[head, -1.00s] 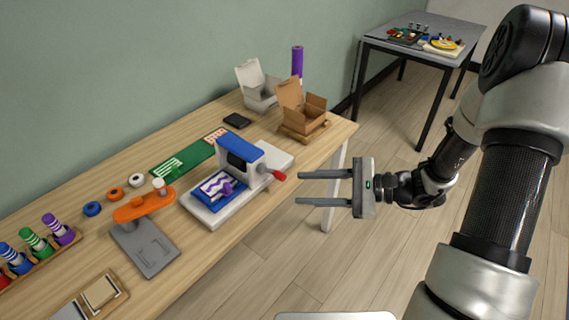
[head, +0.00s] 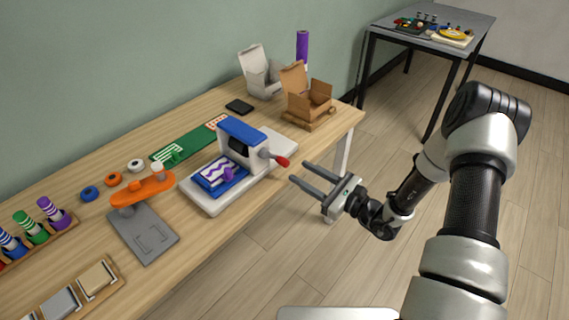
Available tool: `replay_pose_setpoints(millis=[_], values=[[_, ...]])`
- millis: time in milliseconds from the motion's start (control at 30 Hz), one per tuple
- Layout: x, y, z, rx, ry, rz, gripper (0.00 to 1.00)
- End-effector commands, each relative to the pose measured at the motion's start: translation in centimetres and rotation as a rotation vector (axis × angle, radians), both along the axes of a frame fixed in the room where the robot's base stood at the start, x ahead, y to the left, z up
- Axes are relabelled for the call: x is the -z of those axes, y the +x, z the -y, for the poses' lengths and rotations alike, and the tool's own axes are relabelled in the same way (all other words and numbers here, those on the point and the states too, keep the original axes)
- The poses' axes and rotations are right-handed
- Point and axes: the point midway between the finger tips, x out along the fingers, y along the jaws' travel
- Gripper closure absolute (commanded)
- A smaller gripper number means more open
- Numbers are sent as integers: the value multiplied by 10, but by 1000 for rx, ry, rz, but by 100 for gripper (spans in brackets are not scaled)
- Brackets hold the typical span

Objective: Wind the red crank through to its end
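The red crank handle (head: 282,162) sticks out from the right side of a blue and white press machine (head: 243,140) on the wooden workbench. The press has a white base, and a blue block with a purple and white wavy pattern (head: 215,172) lies on its left part. My gripper (head: 299,172) is open, with two parallel grey fingers pointing left towards the crank. Nothing is between the fingers. The fingertips are close to the crank handle in the picture, just right of and below it; the exact gap in depth is hard to tell.
An orange lever press on a grey plate (head: 146,232) stands left of the machine. A cardboard box (head: 310,100), a white box (head: 260,75) and a purple cylinder (head: 302,48) are at the bench's far end. Open floor lies right of the bench.

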Motion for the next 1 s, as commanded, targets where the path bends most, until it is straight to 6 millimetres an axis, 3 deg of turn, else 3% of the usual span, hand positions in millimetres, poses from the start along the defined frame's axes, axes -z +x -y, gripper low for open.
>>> replay_pose_setpoints(millis=[100, 333, 800, 1000], values=[[1, 15, -22, -4, 0, 2, 62], [0, 38, -51, -3, 0, 1, 62], [0, 46, -61, 0, 1, -1, 62], [0, 46, -61, 0, 0, 0, 95]])
